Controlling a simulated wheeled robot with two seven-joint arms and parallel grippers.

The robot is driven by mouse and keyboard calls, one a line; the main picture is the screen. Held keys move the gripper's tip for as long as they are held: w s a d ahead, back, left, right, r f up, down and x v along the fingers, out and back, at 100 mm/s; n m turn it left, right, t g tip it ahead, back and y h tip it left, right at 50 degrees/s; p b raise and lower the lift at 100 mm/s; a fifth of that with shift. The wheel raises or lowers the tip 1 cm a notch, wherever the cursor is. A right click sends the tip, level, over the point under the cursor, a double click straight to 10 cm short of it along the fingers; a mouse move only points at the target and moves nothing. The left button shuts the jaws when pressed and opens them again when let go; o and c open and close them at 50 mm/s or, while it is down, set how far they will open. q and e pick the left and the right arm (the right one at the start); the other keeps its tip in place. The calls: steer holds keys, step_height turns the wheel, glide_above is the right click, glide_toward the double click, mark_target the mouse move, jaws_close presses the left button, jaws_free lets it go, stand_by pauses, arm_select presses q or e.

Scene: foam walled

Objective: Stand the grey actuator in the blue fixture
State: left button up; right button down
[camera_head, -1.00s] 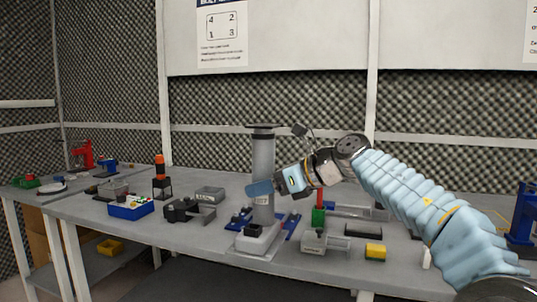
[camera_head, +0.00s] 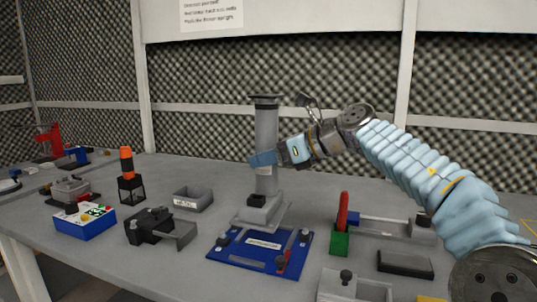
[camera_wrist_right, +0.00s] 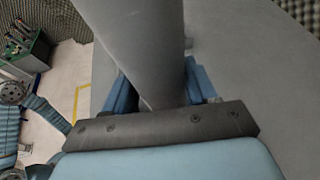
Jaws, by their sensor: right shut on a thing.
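The grey actuator (camera_head: 265,135) is an upright grey cylinder with a dark flange on top and a squarish light-grey base. My right gripper (camera_head: 264,160) is shut around the middle of its cylinder, coming in from the right. In the right wrist view the cylinder (camera_wrist_right: 145,40) passes between the blue fingers (camera_wrist_right: 155,92). The blue fixture (camera_head: 230,263) is a flat blue plate with small clamps and a red handle, lying on the table. The actuator's base shows just beyond the plate's far edge in the head view; I cannot tell its height above the table. My left gripper is out of view.
A grey tray (camera_head: 193,199), a black clamp block (camera_head: 150,227), a blue button box (camera_head: 86,224) and an orange-topped lamp (camera_head: 128,170) stand left. A green block with a red handle (camera_head: 341,238), a black box (camera_head: 405,264) and a grey device (camera_head: 357,286) are right.

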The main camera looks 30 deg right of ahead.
mark_target(276, 187)
steer(key=shift+s+f, duration=0.1)
steer(key=shift+f, duration=0.1)
step_height(276, 187, down, 5)
steer(key=b, duration=0.4)
steer(key=shift+f, duration=0.15)
steer(key=shift+p, duration=0.3)
stand_by(1.9)
steer(key=shift+f+b, duration=0.7)
steer(key=shift+f, duration=0.25)
steer(key=shift+c, duration=1.3)
jaws_free()
steer(key=shift+f, duration=0.1)
